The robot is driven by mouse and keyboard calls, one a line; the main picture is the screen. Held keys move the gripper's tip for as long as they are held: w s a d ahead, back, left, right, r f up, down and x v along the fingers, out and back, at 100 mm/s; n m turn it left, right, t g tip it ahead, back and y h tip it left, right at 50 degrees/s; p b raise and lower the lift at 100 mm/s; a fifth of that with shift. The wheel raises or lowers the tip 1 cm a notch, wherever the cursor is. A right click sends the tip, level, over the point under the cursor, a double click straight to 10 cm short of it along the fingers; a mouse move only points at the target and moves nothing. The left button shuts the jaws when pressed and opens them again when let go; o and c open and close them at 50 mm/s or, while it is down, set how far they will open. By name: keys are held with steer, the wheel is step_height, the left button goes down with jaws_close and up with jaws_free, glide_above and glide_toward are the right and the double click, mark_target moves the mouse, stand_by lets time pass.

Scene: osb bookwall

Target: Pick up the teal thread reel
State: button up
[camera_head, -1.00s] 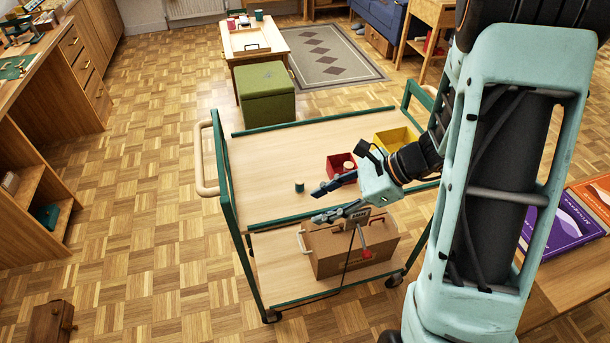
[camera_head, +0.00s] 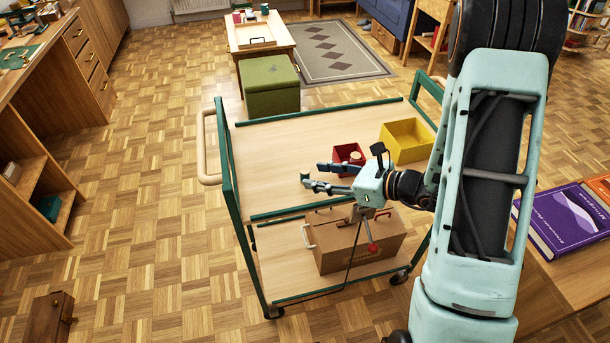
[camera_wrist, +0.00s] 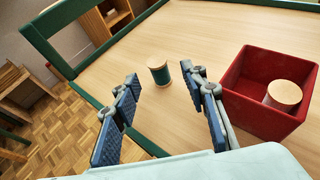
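The teal thread reel (camera_wrist: 159,73) stands upright on the trolley's upper shelf (camera_wrist: 120,68), with a pale top and a teal side. In the head view the reel (camera_head: 304,176) shows just left of the fingertips, close to the lower finger. My gripper (camera_head: 312,175) is open and empty.
A red box (camera_wrist: 262,95) holding a pale round-topped item (camera_wrist: 284,96) stands close to the right finger. A yellow box (camera_head: 406,141) is behind it on the shelf. Green rails (camera_wrist: 70,20) edge the shelf. A brown case (camera_head: 350,243) is on the lower shelf.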

mark_target(309, 175)
steer(key=x, duration=0.5)
steer(key=c, duration=1)
